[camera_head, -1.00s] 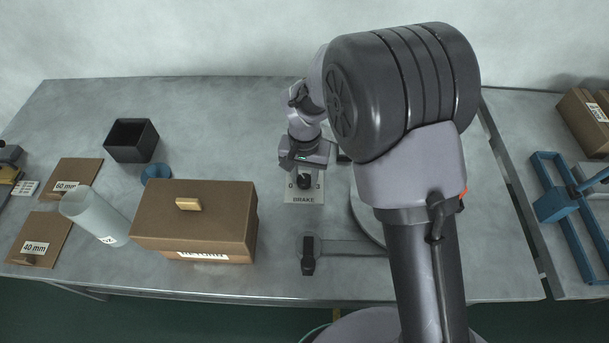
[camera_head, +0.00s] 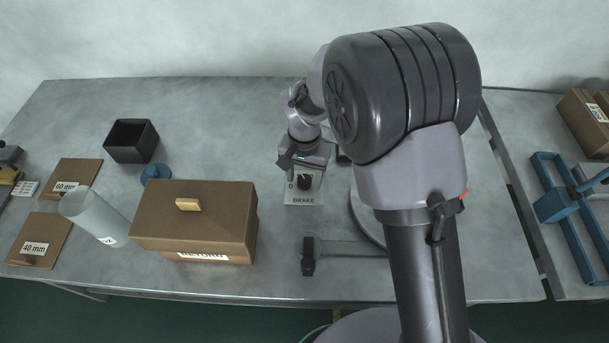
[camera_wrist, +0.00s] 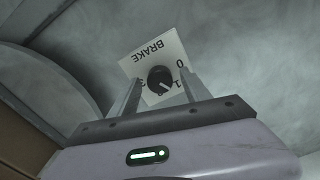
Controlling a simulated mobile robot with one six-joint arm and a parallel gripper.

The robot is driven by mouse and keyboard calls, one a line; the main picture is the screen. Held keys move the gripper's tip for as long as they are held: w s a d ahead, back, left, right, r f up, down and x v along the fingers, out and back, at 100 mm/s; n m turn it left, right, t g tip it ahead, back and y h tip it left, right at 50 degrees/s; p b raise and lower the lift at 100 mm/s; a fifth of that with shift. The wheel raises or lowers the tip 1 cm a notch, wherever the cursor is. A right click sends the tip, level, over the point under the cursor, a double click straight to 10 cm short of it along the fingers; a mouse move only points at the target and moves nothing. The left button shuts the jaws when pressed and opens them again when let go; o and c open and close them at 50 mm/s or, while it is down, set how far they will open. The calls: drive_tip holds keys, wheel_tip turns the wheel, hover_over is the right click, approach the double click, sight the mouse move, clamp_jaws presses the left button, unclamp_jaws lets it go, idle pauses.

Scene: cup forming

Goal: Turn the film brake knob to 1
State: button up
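The film brake knob (camera_wrist: 160,78) is a small black round knob on a white plate (camera_wrist: 165,49) marked BRAKE, with the figures 0, 1 and 3 readable in the wrist view. A light pointer line on the knob points toward the 1 side. In the head view the knob (camera_head: 304,182) sits on its plate (camera_head: 304,199) just in front of my gripper. My gripper (camera_wrist: 158,92) is open, its two fingers apart on either side of the knob in the wrist view. I cannot tell whether the fingers touch it.
A brown RETURN box (camera_head: 200,215) stands left of the plate. A black lever (camera_head: 308,262) lies in front of it, and a round grey disc (camera_head: 362,222) is to the right. A black open box (camera_head: 131,141) and a blue ring (camera_head: 156,172) are farther left.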

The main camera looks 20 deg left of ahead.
sight(305, 179)
wheel_tip(305, 179, up, 18)
drive_tip(key=p, duration=0.6)
drive_tip(key=shift+f+p, duration=0.25)
drive_tip(key=shift+p, duration=0.05)
